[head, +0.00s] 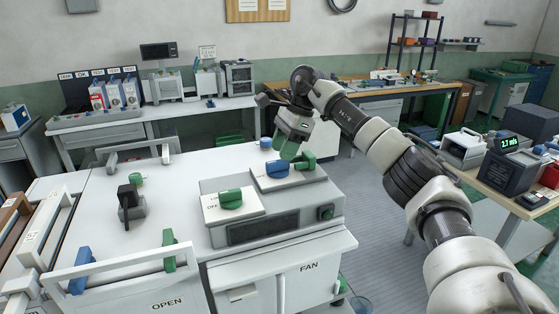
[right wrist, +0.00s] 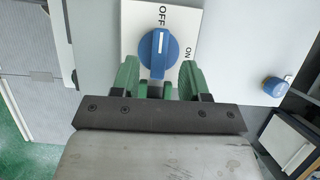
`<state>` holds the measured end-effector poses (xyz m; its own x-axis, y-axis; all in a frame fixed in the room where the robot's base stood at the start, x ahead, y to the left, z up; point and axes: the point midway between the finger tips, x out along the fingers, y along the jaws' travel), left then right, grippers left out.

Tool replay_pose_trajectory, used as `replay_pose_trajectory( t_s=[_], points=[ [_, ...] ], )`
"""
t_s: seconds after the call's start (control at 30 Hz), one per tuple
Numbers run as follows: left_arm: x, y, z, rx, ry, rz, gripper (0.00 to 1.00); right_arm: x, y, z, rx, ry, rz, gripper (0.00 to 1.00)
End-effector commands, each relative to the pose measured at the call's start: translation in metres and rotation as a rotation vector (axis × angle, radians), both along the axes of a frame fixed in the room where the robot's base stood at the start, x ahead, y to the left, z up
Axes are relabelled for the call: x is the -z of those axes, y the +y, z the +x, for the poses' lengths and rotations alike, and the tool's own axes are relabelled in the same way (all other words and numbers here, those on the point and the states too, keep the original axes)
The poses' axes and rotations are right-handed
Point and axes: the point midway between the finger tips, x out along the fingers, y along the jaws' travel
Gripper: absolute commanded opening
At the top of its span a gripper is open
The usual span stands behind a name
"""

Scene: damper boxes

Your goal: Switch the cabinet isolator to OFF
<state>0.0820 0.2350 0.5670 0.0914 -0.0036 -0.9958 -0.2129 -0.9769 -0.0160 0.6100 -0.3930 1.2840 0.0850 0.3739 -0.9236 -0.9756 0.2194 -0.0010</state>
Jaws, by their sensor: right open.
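A blue rotary knob (head: 277,169) sits on a white plate on top of the cabinet (head: 275,230). In the right wrist view the knob (right wrist: 158,53) has a white line running up towards the OFF lettering (right wrist: 162,15); the ON lettering (right wrist: 188,53) is at its right. My right gripper (head: 294,157) is open at the knob. In the right wrist view its green fingers (right wrist: 158,80) stand on either side of the knob's lower part; I cannot tell whether they touch it. My left gripper is not in view.
A green knob (head: 231,199) on another ON-marked plate is left of the blue one. A black switch (head: 130,201) and raised handles stand on the white top at left. A smaller blue knob (right wrist: 275,86) shows in the right wrist view. Floor is clear right of the cabinet.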

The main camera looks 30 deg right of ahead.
Motion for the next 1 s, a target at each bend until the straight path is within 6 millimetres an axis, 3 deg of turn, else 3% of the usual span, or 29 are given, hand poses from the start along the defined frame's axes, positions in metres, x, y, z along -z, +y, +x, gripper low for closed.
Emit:
replay_pose_trajectory(
  t_s=[0.2, 0.4, 1.0],
  points=[
    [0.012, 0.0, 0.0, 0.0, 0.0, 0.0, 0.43, -0.041, -0.017, -0.003, 0.002, -0.005, 0.002, 0.45],
    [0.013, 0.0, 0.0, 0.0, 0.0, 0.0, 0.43, -0.064, -0.026, -0.005, 0.001, -0.002, 0.0, 0.45],
    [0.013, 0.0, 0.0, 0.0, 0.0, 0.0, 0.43, -0.07, -0.028, -0.006, -0.001, 0.0, 0.0, 0.45]
  ],
)
